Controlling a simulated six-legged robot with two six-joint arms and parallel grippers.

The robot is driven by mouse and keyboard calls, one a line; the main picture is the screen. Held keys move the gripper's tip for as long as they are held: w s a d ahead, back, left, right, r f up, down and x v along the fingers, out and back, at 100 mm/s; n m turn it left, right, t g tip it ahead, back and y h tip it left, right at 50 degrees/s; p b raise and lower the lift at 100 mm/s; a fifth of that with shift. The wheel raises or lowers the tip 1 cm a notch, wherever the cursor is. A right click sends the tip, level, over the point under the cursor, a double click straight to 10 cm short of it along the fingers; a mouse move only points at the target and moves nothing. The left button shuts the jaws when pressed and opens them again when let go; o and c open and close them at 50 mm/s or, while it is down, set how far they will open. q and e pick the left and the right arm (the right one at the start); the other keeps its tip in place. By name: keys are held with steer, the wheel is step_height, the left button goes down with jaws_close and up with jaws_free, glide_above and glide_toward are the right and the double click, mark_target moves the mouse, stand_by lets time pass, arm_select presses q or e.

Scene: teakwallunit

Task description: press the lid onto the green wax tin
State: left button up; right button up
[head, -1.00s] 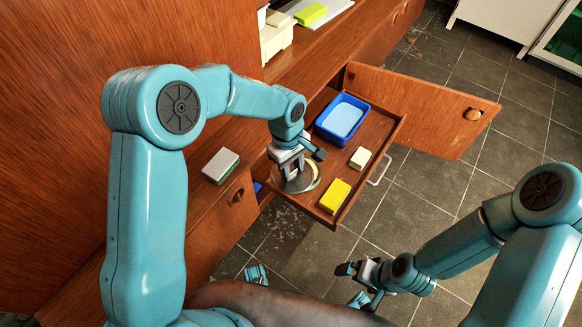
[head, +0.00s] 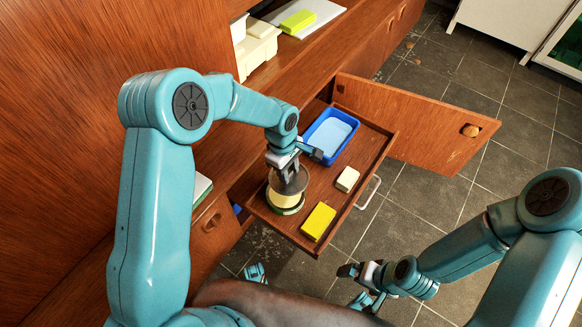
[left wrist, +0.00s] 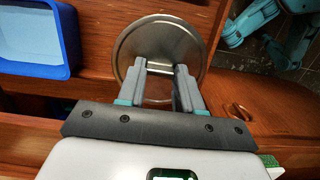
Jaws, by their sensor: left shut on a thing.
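My left gripper (head: 288,172) is shut on a round grey metal lid (head: 299,184) and holds it over the tin. The lid shows as a shiny disc in the left wrist view (left wrist: 128,48), at the gripper's fingertips (left wrist: 160,72). The green wax tin (head: 284,208) stands in the drawer, pale yellow above with a green band low down. The lid and fingers hide most of its top. I cannot tell whether lid and tin touch. My right gripper (head: 362,272) is low, away from the drawer; its jaws are unclear.
The open drawer (head: 340,205) also holds a blue tub (head: 351,147), a cream block (head: 347,179) and a yellow block (head: 318,221). An open cabinet door (head: 425,120) stands behind it. A cream container (head: 258,48) is on the shelf above.

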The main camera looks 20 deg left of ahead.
arm_select(q)
steer(key=shift+a+f, duration=0.2)
steer(key=shift+f, duration=0.3)
steer(key=shift+s+a+f, duration=0.2)
steer(key=shift+a+f, duration=0.15)
steer(key=shift+f, duration=0.15)
steer(key=shift+s+f+b, duration=0.1)
steer(key=shift+f+b, duration=0.7)
steer(key=shift+f, duration=0.2)
step_height(320, 180, down, 4)
steer(key=b, duration=0.3)
steer(key=shift+f, duration=0.2)
arm_select(e)
step_height(320, 180, down, 5)
steer(key=shift+w+r, duration=0.1)
steer(key=shift+w, duration=0.05)
arm_select(q)
steer(key=shift+b, duration=0.5)
arm_select(e)
steer(key=shift+f, duration=0.45)
arm_select(q)
steer(key=shift+f+b, duration=0.15)
steer(key=shift+b, duration=0.4)
arm_select(e)
steer(key=shift+f, duration=0.55)
